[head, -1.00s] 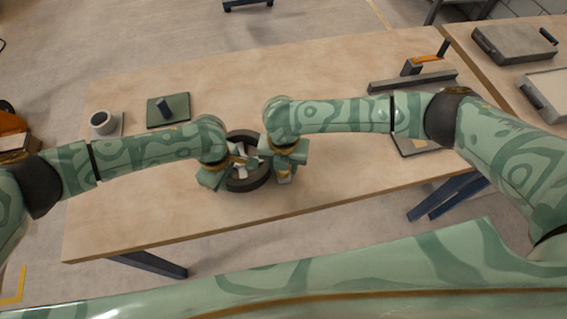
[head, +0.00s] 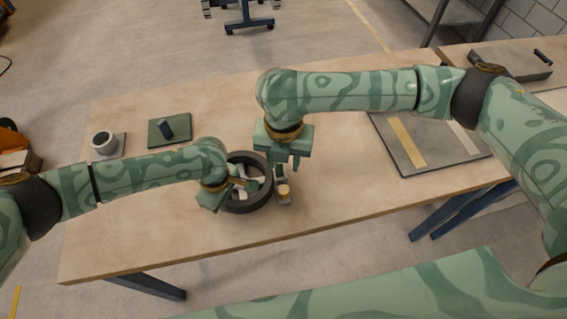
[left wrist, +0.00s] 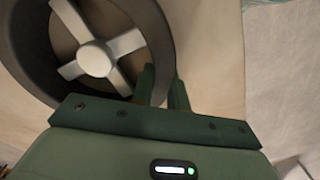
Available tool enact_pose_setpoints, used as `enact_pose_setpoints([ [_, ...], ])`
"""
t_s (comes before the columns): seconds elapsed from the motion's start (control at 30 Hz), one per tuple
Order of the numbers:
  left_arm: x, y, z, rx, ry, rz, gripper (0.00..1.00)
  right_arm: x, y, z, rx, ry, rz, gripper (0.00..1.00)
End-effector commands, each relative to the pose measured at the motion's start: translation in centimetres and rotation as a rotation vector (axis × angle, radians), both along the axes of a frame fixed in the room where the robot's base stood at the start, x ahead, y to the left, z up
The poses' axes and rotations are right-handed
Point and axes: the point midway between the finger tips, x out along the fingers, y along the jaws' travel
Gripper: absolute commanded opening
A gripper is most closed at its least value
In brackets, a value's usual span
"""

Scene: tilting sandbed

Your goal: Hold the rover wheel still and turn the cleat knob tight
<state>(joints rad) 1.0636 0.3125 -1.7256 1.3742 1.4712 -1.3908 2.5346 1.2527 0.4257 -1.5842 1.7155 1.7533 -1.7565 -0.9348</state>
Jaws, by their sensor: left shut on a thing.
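A small yellowish knob (head: 284,190) sits on a grey block just right of the wheel. My right gripper (head: 287,163) is above the knob, fingers pointing down and parted, apparently empty. The cleat itself is too small to make out.
A grey cup (head: 104,142) and a green mat (head: 184,132) with a dark blue object stand at the back left. A grey panel (head: 396,145) with yellow and white strips lies at the right. The front middle of the table (head: 170,230) is clear.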

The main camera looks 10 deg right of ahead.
Motion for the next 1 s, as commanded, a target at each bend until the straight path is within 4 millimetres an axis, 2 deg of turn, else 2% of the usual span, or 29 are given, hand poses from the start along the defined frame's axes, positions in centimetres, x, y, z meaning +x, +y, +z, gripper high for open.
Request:
enact_pose_setpoints([
  [0.23, 0.0, 0.0, 0.0, -0.001, -0.001, 0.0, 0.0, 0.0, 0.0, 0.0, 0.0, 0.0, 0.0, 0.38],
  [0.27, 0.0, 0.0, 0.0, -0.001, -0.001, 0.0, 0.24, 0.0, 0.0, 0.0, 0.0, 0.0, 0.0, 0.38],
  [0.3, 0.0, 0.0, 0.0, -0.001, -0.001, 0.0, 0.35, 0.0, 0.0, 0.0, 0.0, 0.0, 0.0, 0.38],
  [0.33, 0.0, 0.0, 0.0, -0.001, -0.001, 0.0, 0.41, 0.0, 0.0, -0.1, 0.0, 0.0, 0.0, 0.38],
  [0.67, 0.1, 0.0, 0.4, -0.001, -0.002, 0.0, 0.41, 0.0, 0.0, -0.1, 0.0, 0.0, 0.0, 0.38],
  [0.77, 0.1, 0.0, 1.7, -0.002, -0.001, 0.0, 0.41, 0.0, 0.0, -0.1, 0.0, 0.0, 0.0, 0.38],
  [1.0, 0.2, 0.0, 7.2, -0.002, -0.004, -0.002, 0.41, 0.0, 0.0, -0.1, 0.0, 0.0, 0.0, 0.38],
])
